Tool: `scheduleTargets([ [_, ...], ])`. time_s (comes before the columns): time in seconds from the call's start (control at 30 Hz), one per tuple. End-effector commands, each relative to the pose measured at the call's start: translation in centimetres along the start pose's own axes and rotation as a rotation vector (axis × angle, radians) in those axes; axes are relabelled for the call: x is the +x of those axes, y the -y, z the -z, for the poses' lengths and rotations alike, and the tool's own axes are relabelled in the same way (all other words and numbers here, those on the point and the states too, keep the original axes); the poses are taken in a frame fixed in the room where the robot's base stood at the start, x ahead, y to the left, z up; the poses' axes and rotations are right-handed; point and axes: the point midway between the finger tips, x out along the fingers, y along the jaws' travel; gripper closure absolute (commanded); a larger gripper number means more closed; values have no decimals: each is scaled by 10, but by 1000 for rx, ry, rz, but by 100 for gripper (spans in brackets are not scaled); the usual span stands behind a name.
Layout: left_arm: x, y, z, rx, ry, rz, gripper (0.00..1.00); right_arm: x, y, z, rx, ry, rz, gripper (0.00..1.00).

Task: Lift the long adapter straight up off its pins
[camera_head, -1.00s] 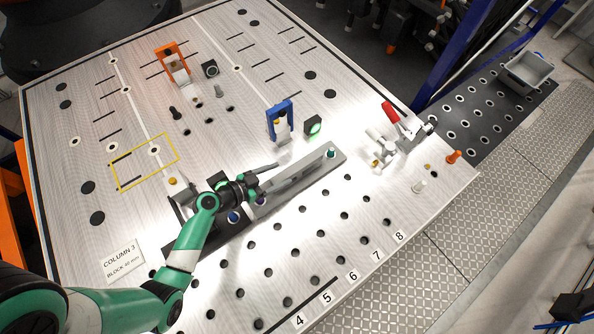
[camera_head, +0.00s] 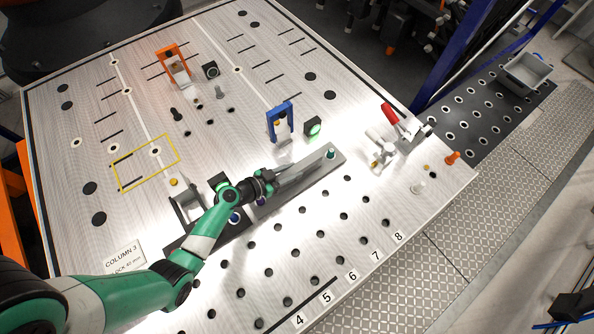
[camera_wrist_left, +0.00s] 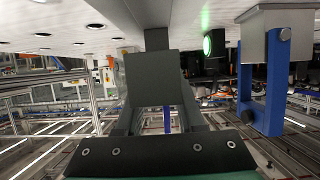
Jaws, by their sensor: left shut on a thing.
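The long adapter (camera_head: 322,167) is a grey bar lying diagonally on the bright metal plate. A dark green pin (camera_head: 330,153) shows at its right end. My left gripper (camera_head: 288,174) is over the middle of the bar, its fingers closed together on it. The gripper and wrist hide part of the bar. I cannot tell any gap between bar and plate. My right gripper is not in view.
A blue bracket (camera_head: 280,122) and a green-lit button (camera_head: 313,129) stand just behind the bar. A red-handled clamp (camera_head: 391,114) is to the right, and an orange bracket (camera_head: 172,62) farther back. The front plate has rows of holes and is mostly clear.

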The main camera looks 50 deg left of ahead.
Motion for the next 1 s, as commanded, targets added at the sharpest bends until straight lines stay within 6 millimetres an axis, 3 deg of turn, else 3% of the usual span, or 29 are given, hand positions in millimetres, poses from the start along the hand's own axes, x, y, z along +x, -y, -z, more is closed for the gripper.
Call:
scheduleTargets([
  [0.03, 0, 0, 0, 0, 0, 0, 90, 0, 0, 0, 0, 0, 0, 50],
  [0.1, 0, 0, 0, 0, 0, 0, 100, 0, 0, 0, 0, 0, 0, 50],
  [1.0, 0, 0, 0, 1, -1, 0, 100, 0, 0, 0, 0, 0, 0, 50],
])
